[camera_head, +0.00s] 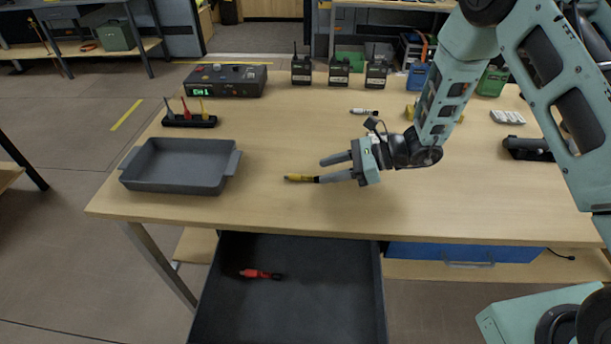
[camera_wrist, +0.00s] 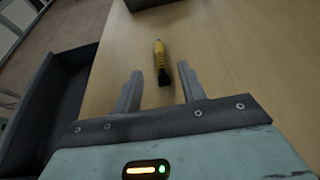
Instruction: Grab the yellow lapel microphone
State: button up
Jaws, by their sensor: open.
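The yellow lapel microphone (camera_head: 300,178) lies on the wooden table, left of the middle, with a black end toward my gripper. It also shows in the wrist view (camera_wrist: 160,62), lying ahead of and roughly between the fingertips. My gripper (camera_head: 328,169) is open and empty, low over the table just right of the microphone. In the wrist view my gripper (camera_wrist: 160,82) has its two fingers apart, with the microphone's black end near the gap. I cannot tell whether a finger touches it.
A grey tray (camera_head: 130,178) stands at the left table edge. An open drawer (camera_head: 330,300) below the front edge holds a red microphone (camera_head: 258,274). A black stand (camera_head: 190,121) with several coloured pieces, a control box (camera_head: 225,80) and several radios (camera_head: 339,72) stand behind. The table around the microphone is clear.

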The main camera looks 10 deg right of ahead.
aim_at(303, 175)
jog(key=p+x, duration=0.1)
jog(key=x, duration=0.4)
jog(key=shift+r, duration=0.1)
grip_shut()
jog(key=shift+r, duration=0.1)
